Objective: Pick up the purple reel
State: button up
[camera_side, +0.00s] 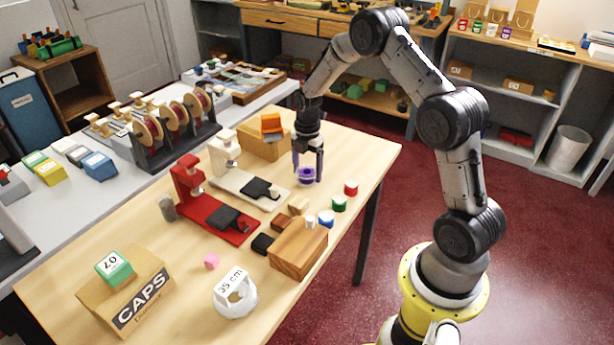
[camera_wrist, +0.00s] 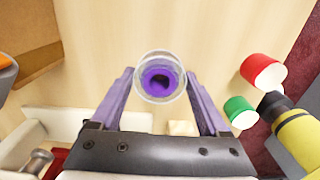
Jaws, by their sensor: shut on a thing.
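The purple reel (camera_side: 306,175) has a purple core with clear, see-through rims. My gripper (camera_side: 308,172) points down over the right part of the wooden table and is shut on the reel. In the wrist view the reel (camera_wrist: 160,79) sits between the two purple fingertips (camera_wrist: 162,84), its round end facing the camera. I cannot tell for sure whether the reel touches the table or hangs just above it.
A red reel (camera_side: 351,188), a green reel (camera_side: 339,203) and a blue-and-white reel (camera_side: 326,219) stand nearby. A white press (camera_side: 240,185) and a red press (camera_side: 215,215) lie left. A wooden block (camera_side: 298,248) stands nearer the front. The table's right edge is close.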

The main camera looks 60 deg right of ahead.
jog(key=shift+c, duration=1.1)
